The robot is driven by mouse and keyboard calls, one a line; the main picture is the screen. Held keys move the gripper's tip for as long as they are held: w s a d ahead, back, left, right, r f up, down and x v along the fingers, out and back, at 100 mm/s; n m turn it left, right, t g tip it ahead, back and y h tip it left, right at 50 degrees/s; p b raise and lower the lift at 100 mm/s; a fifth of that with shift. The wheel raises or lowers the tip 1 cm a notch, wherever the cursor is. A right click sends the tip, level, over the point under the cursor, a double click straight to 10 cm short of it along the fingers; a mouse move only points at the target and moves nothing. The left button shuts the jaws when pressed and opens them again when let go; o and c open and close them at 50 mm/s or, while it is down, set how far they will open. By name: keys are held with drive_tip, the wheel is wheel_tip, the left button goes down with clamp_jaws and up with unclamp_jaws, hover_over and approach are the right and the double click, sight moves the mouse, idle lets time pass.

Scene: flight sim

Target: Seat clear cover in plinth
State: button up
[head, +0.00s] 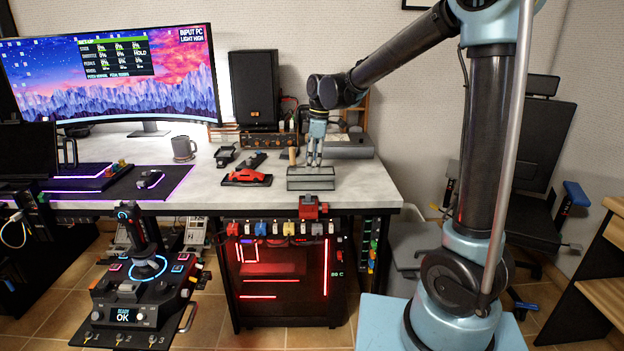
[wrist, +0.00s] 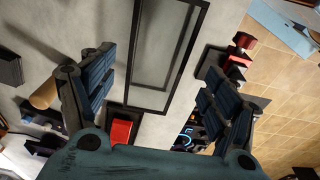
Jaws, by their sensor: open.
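The clear cover (head: 311,180) looks like a see-through box with dark edges, standing near the desk's front edge in the head view. In the wrist view its dark rectangular frame (wrist: 196,48) and grey see-through middle lie between the fingers. My gripper (head: 315,163) points down at the cover, with its fingertips at or just above the top; contact cannot be told. In the wrist view my gripper (wrist: 156,68) is open, with its fingers apart on either side. A red model car (head: 247,177) sits left of the cover on a low dark base, which looks like the plinth (head: 238,184).
A red clamp-like thing (head: 312,207) is at the desk edge below the cover. A mug (head: 183,149), speaker (head: 254,88) and grey case (head: 350,146) stand farther back. The desktop (head: 358,180) right of the cover is clear.

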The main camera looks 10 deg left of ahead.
sight(311, 178)
drive_tip(key=f, duration=0.3)
drive_tip(key=shift+w+a+f, duration=0.2)
drive_tip(key=shift+w+a, duration=0.1)
drive_tip(key=shift+a, duration=0.05)
drive_tip(key=shift+f, duration=0.65)
drive_tip(key=c, duration=1.2)
